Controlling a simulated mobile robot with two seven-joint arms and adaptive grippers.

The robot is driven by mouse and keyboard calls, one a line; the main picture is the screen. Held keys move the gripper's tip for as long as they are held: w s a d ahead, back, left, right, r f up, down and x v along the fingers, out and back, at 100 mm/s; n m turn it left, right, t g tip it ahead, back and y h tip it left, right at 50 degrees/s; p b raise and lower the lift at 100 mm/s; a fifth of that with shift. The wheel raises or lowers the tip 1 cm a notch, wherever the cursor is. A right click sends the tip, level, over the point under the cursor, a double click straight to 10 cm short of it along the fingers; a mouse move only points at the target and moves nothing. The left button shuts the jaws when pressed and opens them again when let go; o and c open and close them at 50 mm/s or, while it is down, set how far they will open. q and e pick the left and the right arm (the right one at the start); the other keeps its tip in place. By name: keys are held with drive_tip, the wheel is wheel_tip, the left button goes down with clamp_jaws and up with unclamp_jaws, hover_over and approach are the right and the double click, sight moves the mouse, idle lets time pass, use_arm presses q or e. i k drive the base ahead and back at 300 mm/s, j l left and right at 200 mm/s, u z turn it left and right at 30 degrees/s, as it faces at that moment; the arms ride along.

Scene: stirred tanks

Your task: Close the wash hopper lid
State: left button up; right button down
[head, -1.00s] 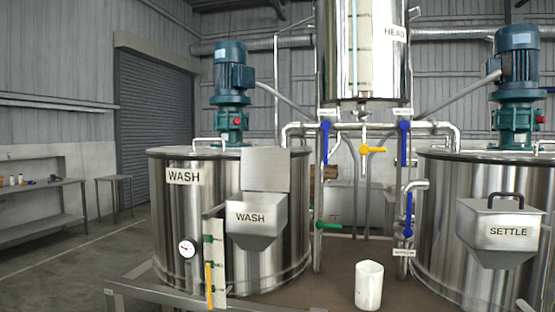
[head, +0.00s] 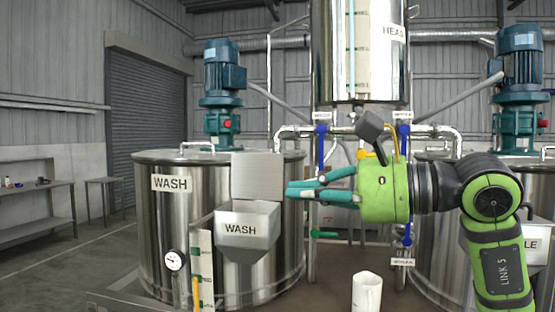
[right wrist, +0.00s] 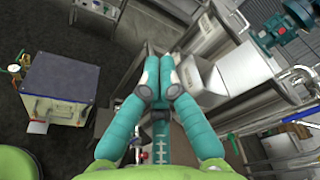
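The wash hopper (head: 247,232) is a steel box labelled WASH on the front of the wash tank (head: 160,222). Its flat lid (head: 257,176) stands upright at the back of the hopper mouth, so the hopper is open. My right gripper (head: 288,189) has teal fingers pointing left, with the tips just right of the lid's right edge. Whether they touch the lid I cannot tell. In the right wrist view the fingertips (right wrist: 160,80) are together and hold nothing; the hopper (right wrist: 202,86) and lid (right wrist: 252,70) are right of them. My left gripper is not in view.
A gauge (head: 173,260) and a sight-level board (head: 201,270) are left of the hopper. A white jug (head: 367,292) stands on the deck at front right. Valve pipes with a blue handle (head: 321,140) are behind my gripper. The settle tank (head: 440,275) is at right.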

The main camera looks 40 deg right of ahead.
sight(255, 176)
drive_tip(key=i+l, duration=1)
drive_tip(key=l, duration=0.2)
